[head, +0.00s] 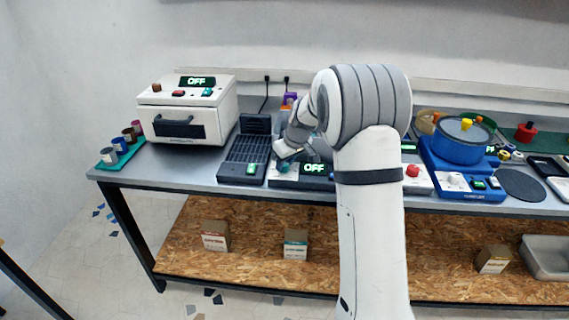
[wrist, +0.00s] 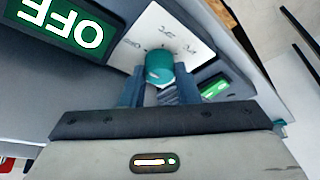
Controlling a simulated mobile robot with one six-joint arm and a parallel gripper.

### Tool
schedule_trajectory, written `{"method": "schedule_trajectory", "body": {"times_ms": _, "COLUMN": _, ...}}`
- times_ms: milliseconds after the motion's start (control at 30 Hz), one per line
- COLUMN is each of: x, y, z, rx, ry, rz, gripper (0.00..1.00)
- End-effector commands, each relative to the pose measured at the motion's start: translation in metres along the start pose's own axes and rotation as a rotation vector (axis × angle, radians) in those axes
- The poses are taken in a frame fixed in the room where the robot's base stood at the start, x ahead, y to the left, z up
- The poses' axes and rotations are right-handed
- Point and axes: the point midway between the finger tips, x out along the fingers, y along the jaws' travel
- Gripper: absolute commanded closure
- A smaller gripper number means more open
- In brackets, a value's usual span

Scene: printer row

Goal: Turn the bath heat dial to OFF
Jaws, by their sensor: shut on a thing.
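The teal dial (wrist: 159,68) sits on a white plate with small printed marks in the wrist view. My gripper (wrist: 160,88) is shut on this dial, with a finger on each side. In the head view my gripper (head: 284,153) reaches down to the front of the dark unit, and the dial (head: 284,167) shows just below it. The unit's display (head: 315,169) reads OFF in green; it also shows large and tilted in the wrist view (wrist: 65,28). The dial's pointer and the marks' wording cannot be made out.
A white oven-like box (head: 183,110) with an OFF display stands at the left. A dark slotted unit (head: 247,150) is directly left of the dial's unit.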

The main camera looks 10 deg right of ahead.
Motion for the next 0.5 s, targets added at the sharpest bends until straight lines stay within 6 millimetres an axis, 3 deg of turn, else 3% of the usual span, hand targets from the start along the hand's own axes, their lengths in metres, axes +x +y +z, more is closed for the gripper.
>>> {"method": "schedule_trajectory", "body": {"times_ms": 167, "x": -0.0004, "y": 0.0004, "z": -0.0002, "rx": -0.001, "ry": 0.0, "rz": 0.001, "gripper": 0.95}}
{"method": "schedule_trajectory", "body": {"times_ms": 200, "x": -0.0004, "y": 0.0004, "z": -0.0001, "rx": -0.001, "ry": 0.0, "rz": 0.001, "gripper": 0.7}}
{"method": "schedule_trajectory", "body": {"times_ms": 433, "x": -0.0002, "y": 0.0002, "z": 0.0, "rx": 0.0, "ry": 0.0, "rz": 0.001, "gripper": 0.51}}
{"method": "schedule_trajectory", "body": {"times_ms": 500, "x": -0.0001, "y": 0.0002, "z": 0.0001, "rx": 0.0, "ry": 0.0, "rz": 0.001, "gripper": 0.5}}
